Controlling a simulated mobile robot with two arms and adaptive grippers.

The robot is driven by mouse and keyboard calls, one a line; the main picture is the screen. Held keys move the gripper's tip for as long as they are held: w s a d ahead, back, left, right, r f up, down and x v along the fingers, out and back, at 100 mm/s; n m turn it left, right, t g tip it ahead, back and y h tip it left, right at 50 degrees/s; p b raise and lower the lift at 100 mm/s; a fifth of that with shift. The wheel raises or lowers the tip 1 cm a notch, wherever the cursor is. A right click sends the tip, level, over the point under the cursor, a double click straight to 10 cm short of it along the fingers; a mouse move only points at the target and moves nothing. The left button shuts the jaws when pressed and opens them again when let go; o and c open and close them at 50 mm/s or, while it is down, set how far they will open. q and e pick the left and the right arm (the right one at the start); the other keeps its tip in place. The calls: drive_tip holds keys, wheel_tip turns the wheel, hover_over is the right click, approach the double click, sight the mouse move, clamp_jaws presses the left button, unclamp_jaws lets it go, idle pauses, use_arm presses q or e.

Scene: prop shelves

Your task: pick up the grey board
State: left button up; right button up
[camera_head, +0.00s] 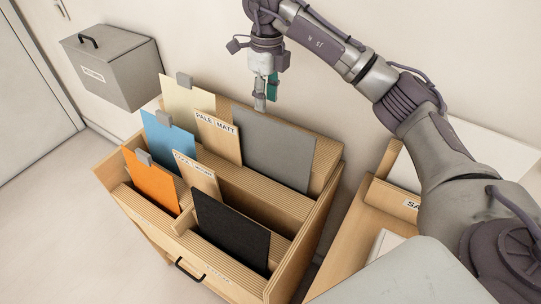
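The grey board (275,146) stands leaning in the back row of a wooden rack, at its right side. Its face and top edge show clear. My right gripper (266,95) points down and appears over the board's upper left edge in the picture. I cannot tell whether it touches the board, and its fingers overlap, so their opening cannot be judged. My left gripper is out of view.
The wooden rack (323,215) also holds a cream board (185,100), a blue board (168,142), an orange board (150,182), a black board (231,229) and labelled dividers. A grey box (125,75) hangs on the wall. A wooden unit stands right.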

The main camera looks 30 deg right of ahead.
sight(271, 138)
drive_tip(key=f, duration=0.2)
drive_tip(key=s+f+p, duration=0.1)
drive_tip(key=f, duration=0.1)
drive_tip(key=s+f, duration=0.1)
drive_tip(key=f, duration=0.2)
drive_tip(key=shift+p, duration=0.35)
drive_tip(key=shift+w+f, duration=0.2)
drive_tip(key=shift+f, duration=0.1)
drive_tip(key=shift+f+p, duration=0.25)
drive_tip(key=shift+p, duration=0.05)
drive_tip(key=f, duration=0.1)
drive_tip(key=f+p, duration=0.2)
drive_tip(key=shift+d+f, duration=0.2)
drive_tip(key=shift+d, duration=0.05)
drive_tip(key=shift+w+f, duration=0.15)
drive_tip(key=shift+f, duration=0.4)
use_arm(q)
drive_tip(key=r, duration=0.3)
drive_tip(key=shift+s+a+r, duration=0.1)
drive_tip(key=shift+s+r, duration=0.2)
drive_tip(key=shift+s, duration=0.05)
use_arm(e)
clamp_jaws()
